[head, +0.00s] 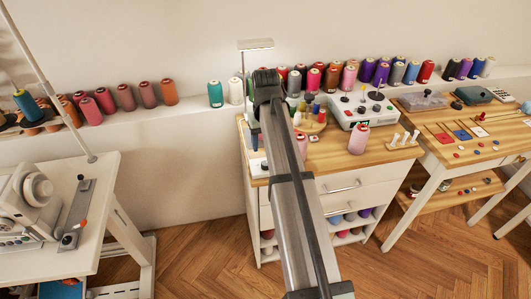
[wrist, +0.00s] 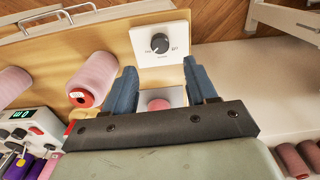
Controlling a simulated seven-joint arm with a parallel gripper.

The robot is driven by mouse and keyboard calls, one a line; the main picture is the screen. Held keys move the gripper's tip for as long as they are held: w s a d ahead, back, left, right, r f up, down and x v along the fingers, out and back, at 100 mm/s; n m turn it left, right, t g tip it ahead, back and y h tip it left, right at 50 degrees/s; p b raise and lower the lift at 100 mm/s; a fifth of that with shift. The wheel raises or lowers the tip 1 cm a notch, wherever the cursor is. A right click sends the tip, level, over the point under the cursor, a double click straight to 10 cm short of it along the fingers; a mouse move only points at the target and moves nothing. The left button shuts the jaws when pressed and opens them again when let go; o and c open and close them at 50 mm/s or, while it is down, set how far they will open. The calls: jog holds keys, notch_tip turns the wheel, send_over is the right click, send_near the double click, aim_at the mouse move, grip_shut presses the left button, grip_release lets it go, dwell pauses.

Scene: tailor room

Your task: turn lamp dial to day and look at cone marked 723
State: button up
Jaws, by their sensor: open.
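The lamp (head: 256,44) has a flat pale head above the wooden cabinet top. In the wrist view a dark round dial (wrist: 160,43) sits on a white plate, with small marks at either side that are too small to read. My gripper (wrist: 160,72) is open, its two blue fingers apart and empty, with the dial beyond the fingertips. A pink cone (wrist: 95,78) with a red end lies left of the fingers in the wrist view; a pink cone (head: 359,138) stands on the cabinet in the head view. No number 723 is legible. My arm hides part of the cabinet top.
A white control box (head: 361,112) with knobs and a green display stands at the cabinet's back. Several coloured cones line the wall ledge. Between my fingers shows a pink disc (wrist: 158,104) on a grey plate. A sewing machine (head: 28,200) is at left.

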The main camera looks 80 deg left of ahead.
jog(key=shift+r, duration=2.7)
